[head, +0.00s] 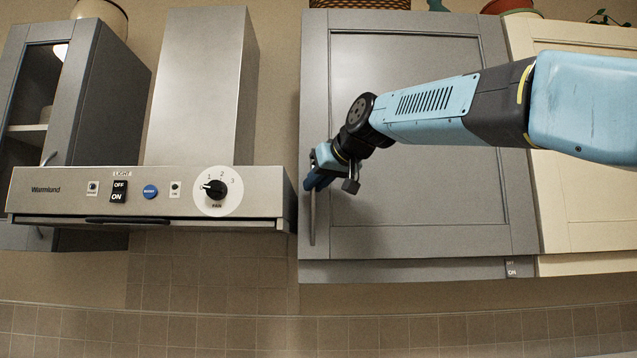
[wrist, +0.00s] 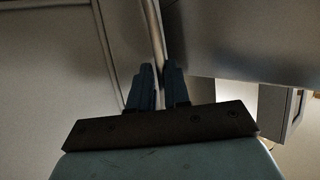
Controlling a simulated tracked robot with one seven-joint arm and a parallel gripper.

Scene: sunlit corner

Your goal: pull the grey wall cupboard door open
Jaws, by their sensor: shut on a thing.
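The grey wall cupboard door (head: 420,180) is a framed panel right of the cooker hood in the head view. It looks closed or nearly so. Its upright bar handle (head: 312,218) runs along the left edge. My gripper (head: 314,182) reaches in from the right and is at the handle. In the wrist view, the two dark blue fingers of my gripper (wrist: 159,80) are shut on the handle bar (wrist: 153,30), which passes between their tips. The door panel (wrist: 50,100) fills the left of that view. My arm hides part of the door in the head view.
A steel cooker hood (head: 150,195) with a fan knob stands close left of the door. A cream cupboard (head: 590,205) adjoins on the right. A grey glass-fronted cupboard (head: 85,90) hangs at the far left. Pots stand on top of the cupboards.

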